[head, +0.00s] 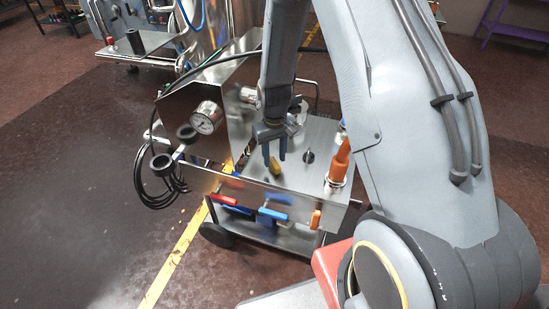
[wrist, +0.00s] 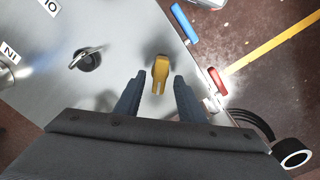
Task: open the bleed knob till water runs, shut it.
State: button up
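A small yellow forked piece (head: 275,173), perhaps the bleed knob, stands on the steel cart top near its front edge. In the wrist view the yellow piece (wrist: 160,72) shows ahead of and between my fingertips. My gripper (head: 274,157) is open above it, fingers pointing down; in the wrist view the two blue-grey fingers (wrist: 160,82) are apart with a gap on each side of the yellow piece. A black knob with a metal lever (head: 308,156) is to its right, and it shows in the wrist view too (wrist: 88,59). I see no running water.
A gauge (head: 206,117) and black hoses (head: 160,185) are at left.

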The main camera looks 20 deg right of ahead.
jog(key=shift+f, duration=0.7)
jog(key=shift+c, duration=0.4)
grip_shut()
